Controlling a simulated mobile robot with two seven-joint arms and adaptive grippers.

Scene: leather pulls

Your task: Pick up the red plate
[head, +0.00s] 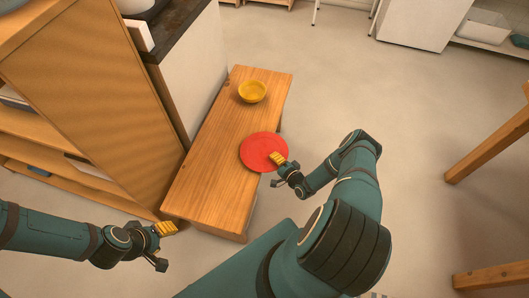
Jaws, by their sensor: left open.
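The red plate (258,150) lies flat on the wooden bench (207,178), its right side reaching the bench's right edge and seeming to overhang it. My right gripper (280,171) is at the plate's lower right rim. Its yellow-padded finger overlaps the plate in the picture, and its other, dark finger is apart from it, outside the rim. The fingers look spread; whether either touches the plate I cannot tell. My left gripper (165,246) is open and empty, off the near left end of the bench and well away from the plate.
A yellow bowl (252,91) stands on the bench beyond the plate. A wooden shelf unit (95,95) and a dark-topped cabinet (190,70) stand left of the bench. Wooden legs (490,150) stand at the right. The floor (400,120) right of the bench is clear.

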